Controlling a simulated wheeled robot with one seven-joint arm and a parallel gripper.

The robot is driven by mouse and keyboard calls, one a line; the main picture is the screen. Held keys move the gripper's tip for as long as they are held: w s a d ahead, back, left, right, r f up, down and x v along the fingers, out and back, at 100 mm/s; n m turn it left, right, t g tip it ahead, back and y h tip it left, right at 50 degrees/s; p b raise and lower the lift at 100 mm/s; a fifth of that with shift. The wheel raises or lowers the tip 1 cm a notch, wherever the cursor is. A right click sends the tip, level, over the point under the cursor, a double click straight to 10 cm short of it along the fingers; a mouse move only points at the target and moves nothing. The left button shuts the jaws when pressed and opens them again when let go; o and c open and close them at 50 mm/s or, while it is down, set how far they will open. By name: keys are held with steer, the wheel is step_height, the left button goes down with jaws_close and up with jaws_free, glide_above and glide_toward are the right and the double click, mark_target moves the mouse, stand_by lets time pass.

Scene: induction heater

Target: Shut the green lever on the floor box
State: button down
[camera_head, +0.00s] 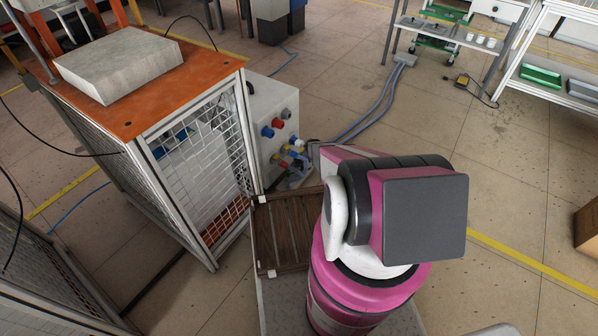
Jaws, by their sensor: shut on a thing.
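The floor box (272,105) is a pale grey cabinet standing against the right side of the wire cage, with red, blue and dark fittings on its face. My pink, white and black arm reaches from the lower right towards the lower part of that face. My gripper (298,166) is small and partly covered by my arm, low at the front of the box. It is shut on a small part among the fittings there. I cannot make out that part's colour, and I cannot pick out a green lever.
The wire cage (195,165) has an orange top with a grey slab (118,62) on it. A dark slatted wooden pallet (285,230) lies below the box. Blue-grey hoses (375,105) run across the floor to a shelf at the back. Open floor lies to the right.

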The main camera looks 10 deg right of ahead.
steer(key=c, duration=0.9)
jaws_free()
